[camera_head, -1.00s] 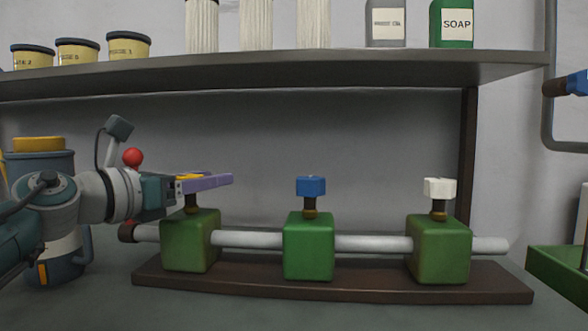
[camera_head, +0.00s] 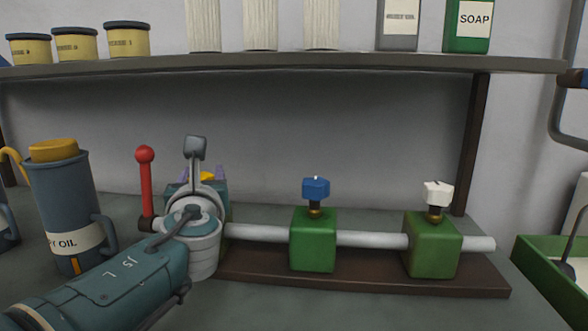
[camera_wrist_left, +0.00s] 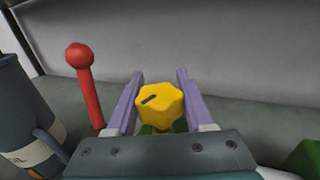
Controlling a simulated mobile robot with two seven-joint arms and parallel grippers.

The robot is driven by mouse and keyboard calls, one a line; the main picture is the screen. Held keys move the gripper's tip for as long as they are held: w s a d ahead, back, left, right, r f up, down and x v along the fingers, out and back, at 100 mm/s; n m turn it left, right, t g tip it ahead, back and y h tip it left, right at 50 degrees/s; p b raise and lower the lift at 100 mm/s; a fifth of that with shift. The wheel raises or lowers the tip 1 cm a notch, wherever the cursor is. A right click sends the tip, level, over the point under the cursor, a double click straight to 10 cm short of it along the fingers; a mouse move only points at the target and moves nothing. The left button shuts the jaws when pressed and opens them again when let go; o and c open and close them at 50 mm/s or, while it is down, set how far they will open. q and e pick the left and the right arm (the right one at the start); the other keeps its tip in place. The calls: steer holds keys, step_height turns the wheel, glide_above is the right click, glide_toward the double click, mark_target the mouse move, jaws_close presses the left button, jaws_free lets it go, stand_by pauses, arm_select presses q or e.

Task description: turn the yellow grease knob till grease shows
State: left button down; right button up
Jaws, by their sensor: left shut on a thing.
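The yellow grease knob (camera_wrist_left: 162,102) is lobed, with a dark mark on top that points left and slightly down in the left wrist view. My left gripper (camera_wrist_left: 160,74) is shut on it, with one purple finger on each side. In the head view the knob (camera_head: 207,177) shows only as a bit of yellow behind my left wrist, which hides most of the leftmost green block. A blue knob (camera_head: 316,188) and a white knob (camera_head: 438,192) stand on the other green blocks (camera_head: 313,243). I see no grease. My right gripper is out of view.
A red ball-topped lever (camera_head: 146,185) stands just left of my left gripper. A blue-grey oil can (camera_head: 66,195) is further left. A shelf (camera_head: 300,66) with tins and bottles runs above. A green tray (camera_head: 550,275) is at the right.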

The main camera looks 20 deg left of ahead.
arm_select(q)
steer(key=shift+s+a+n+g+y+b, duration=0.1)
steer(key=shift+n+g+y+b, duration=0.3)
steer(key=shift+n+g+y, duration=0.25)
steer(key=shift+s+a+n+g+y+b, duration=0.1)
steer(key=shift+n+g+y+b, duration=0.35)
steer(key=shift+y, duration=0.3)
steer(key=shift+c, duration=1.5)
jaws_free()
steer(key=shift+g, duration=0.3)
steer(key=shift+s+d+r+p, duration=0.1)
steer(key=shift+s+d+p, duration=0.15)
steer(key=shift+d+p, duration=0.05)
steer(key=p+v, duration=0.1)
steer(key=v, duration=0.8)
steer(key=shift+f+p, duration=0.2)
steer(key=shift+p, duration=0.2)
